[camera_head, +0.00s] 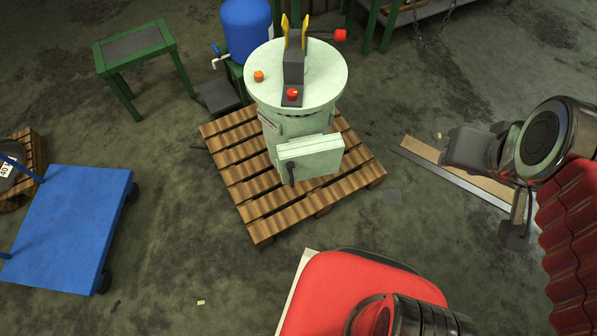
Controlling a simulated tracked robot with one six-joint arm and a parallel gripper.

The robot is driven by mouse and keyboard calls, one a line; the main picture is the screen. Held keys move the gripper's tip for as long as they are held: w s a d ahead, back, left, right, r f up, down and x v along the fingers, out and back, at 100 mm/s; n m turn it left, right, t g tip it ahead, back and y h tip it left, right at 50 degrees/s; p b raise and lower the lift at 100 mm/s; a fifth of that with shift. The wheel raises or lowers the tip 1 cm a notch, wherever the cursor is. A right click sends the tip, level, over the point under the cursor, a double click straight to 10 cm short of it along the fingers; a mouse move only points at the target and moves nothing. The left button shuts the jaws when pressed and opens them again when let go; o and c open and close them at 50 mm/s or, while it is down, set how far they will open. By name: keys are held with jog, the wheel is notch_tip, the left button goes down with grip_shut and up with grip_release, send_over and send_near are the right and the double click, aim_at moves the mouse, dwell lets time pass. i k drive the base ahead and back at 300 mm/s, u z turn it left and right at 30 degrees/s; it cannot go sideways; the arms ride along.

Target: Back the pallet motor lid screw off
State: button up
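A pale green motor housing (290,125) stands upright on a wooden pallet (243,188) in the middle of the view. Its round lid (325,75) is on top. An orange knob (258,76) sits at the lid's left and a red knob (292,94) near its front edge. A dark bracket with yellow prongs (294,40) rises from the lid. I cannot tell which part is the lid screw. My gripper (515,235) seems to be the dark part at the right, apart from the motor; its fingers are too unclear to read.
A blue cart (68,225) stands at the left and a green-framed table (135,47) at the back left. A blue tank (246,30) stands behind the motor. Planks (430,155) lie right of the pallet. The floor between cart and pallet is mostly clear.

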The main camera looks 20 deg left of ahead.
aim_at(290, 165)
jog(key=z, duration=0.05)
jog(key=k, duration=1.3)
jog(key=u, duration=1.55)
jog(key=i, duration=1)
jog(key=u, duration=0.05)
